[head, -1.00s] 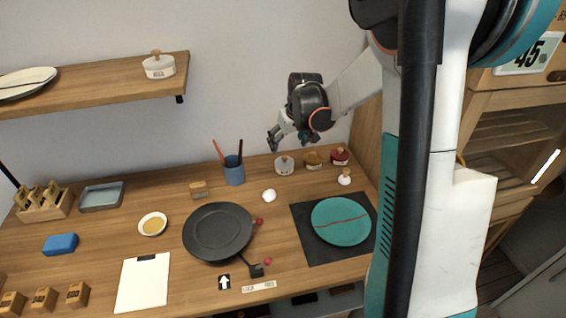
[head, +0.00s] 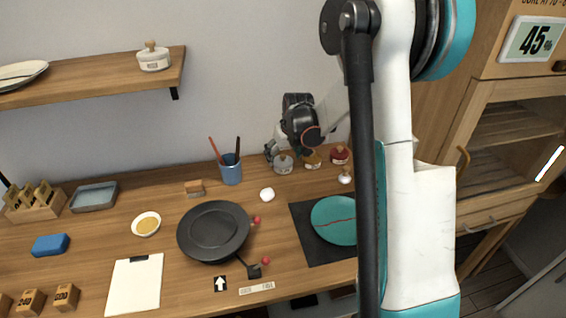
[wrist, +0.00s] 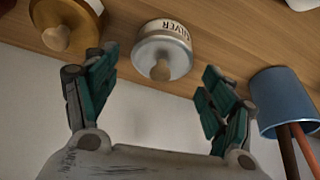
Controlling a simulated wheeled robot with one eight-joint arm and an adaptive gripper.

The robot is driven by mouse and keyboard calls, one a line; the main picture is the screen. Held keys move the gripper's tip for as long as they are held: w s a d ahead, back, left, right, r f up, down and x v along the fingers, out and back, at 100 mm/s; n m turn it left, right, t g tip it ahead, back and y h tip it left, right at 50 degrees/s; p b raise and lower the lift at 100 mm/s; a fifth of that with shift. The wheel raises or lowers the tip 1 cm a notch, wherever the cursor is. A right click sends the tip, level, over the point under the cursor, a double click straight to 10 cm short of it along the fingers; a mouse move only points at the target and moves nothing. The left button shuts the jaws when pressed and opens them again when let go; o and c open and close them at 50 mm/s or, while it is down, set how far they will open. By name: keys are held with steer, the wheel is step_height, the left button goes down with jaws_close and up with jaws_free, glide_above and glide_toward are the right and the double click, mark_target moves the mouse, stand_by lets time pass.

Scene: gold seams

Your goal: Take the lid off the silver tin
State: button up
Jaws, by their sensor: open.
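The silver tin (head: 283,165) stands at the back of the bench, below my gripper in the head view. In the wrist view the silver tin (wrist: 162,32) shows its "SILVER" label, and its lid (wrist: 163,55) is on with a round wooden knob (wrist: 160,70). My gripper (wrist: 155,92) is open and empty, with its fingers spread on either side of the knob's line and apart from it. In the head view my gripper (head: 276,150) is close above the tin, and its fingertips are partly hard to make out.
A gold tin (head: 312,161) and a red tin (head: 339,155) stand just right of the silver one. A blue cup (head: 231,174) with sticks stands to its left. A white knob-like piece (head: 267,195) lies in front. The wall is close behind.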

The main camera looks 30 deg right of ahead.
steer(key=shift+s, duration=0.1)
steer(key=c, duration=1.7)
steer(key=shift+r, duration=0.15)
